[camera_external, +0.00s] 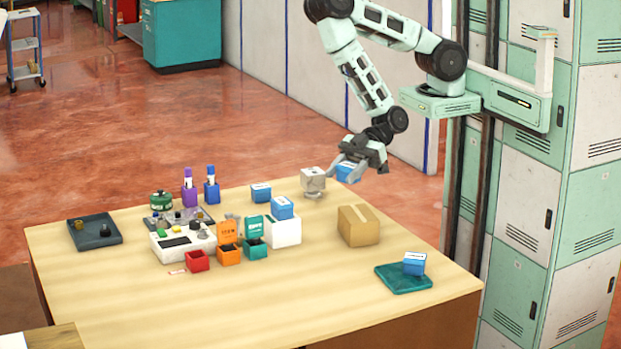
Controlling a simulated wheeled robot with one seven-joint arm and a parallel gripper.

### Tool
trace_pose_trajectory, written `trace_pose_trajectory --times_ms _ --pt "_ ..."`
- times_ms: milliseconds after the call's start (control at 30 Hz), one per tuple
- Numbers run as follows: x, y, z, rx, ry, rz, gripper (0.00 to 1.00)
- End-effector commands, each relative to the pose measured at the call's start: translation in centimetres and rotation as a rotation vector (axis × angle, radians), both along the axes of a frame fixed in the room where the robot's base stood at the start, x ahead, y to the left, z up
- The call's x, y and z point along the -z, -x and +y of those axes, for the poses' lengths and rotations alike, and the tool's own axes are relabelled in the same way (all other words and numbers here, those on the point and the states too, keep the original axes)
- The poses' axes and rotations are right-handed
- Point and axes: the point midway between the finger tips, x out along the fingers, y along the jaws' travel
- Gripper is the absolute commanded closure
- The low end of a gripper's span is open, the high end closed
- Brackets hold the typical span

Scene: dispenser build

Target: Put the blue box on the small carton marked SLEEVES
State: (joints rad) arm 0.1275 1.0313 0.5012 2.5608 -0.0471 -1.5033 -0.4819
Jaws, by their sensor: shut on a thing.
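My gripper (345,173) is shut on a blue box (347,171) and holds it above the back right of the table, behind a brown carton. The brown carton (358,226) stands closed with tape along its top and nothing on it. No SLEEVES mark can be read on it at this size. Other blue boxes with white labels are in view: one (260,193) on the table at the back, one (282,208) on top of a white box (284,233), and one (414,263) on a teal tray (395,283).
A grey device (313,181) stands just left of my gripper. Red (197,261), orange (229,254) and teal bins stand mid-table, beside a white machine and two bottles (190,189). A dark tray (95,233) lies at left. The table's front is clear.

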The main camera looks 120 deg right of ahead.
Motion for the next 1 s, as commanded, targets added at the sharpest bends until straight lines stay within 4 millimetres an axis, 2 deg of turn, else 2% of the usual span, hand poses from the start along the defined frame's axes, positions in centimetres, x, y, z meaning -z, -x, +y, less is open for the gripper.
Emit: trace_pose_trajectory --times_ms 33,167,367,533,700,1000 --pt "-0.7 0.0 0.0 -0.001 0.0 -0.001 0.84" --pt "-1.0 -0.2 0.3 -0.034 0.0 -0.005 0.84" --pt "-1.4 -0.5 1.8 -0.234 0.006 -0.011 0.84" --pt "-1.6 0.6 2.4 -0.448 0.006 -0.006 0.84" --pt "-1.4 2.0 2.1 -0.62 0.005 -0.003 0.84" --pt "-0.9 3.8 1.0 -0.774 0.0 0.0 0.84"
